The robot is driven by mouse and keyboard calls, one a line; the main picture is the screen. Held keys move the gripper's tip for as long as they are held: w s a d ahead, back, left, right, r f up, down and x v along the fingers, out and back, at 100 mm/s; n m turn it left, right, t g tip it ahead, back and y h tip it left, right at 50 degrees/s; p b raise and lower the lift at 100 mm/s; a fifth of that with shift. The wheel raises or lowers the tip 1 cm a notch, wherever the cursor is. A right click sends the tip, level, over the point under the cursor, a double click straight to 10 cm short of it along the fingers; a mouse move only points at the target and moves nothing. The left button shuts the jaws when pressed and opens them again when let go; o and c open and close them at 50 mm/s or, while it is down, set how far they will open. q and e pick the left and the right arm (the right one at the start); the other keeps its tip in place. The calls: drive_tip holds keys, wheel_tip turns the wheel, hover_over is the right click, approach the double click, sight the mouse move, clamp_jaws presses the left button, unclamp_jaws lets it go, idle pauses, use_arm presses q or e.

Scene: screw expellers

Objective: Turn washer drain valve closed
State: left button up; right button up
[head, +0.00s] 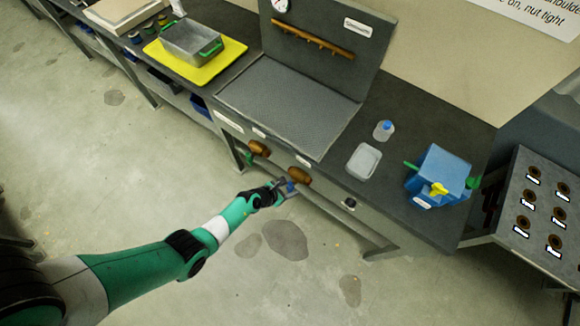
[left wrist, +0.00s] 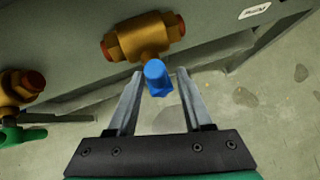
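A bronze valve (head: 299,175) with a blue handle (head: 291,187) sits on the front of the grey bench. In the left wrist view the valve body (left wrist: 145,37) lies above the blue handle (left wrist: 158,80), which points toward my gripper. My left gripper (head: 283,187) is open, with one finger on each side of the handle and small gaps visible. A second bronze valve (head: 259,148) with a green handle (head: 249,158) is to the left; it also shows in the left wrist view (left wrist: 18,88). I cannot read which label names the washer drain. My right gripper is not in view.
On the bench (head: 440,135) are a blue box (head: 438,175) with green and yellow handles, a clear tray (head: 363,161) and a small bottle (head: 384,130). A metal pan (head: 191,42) sits on a yellow mat (head: 232,53). The floor before the bench is clear.

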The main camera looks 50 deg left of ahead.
use_arm(q)
drive_tip(key=shift+r, duration=0.1)
drive_tip(key=p+v, duration=0.8)
drive_tip(key=v, duration=0.3)
drive_tip(key=shift+s, duration=0.25)
drive_tip(key=shift+r, duration=0.1)
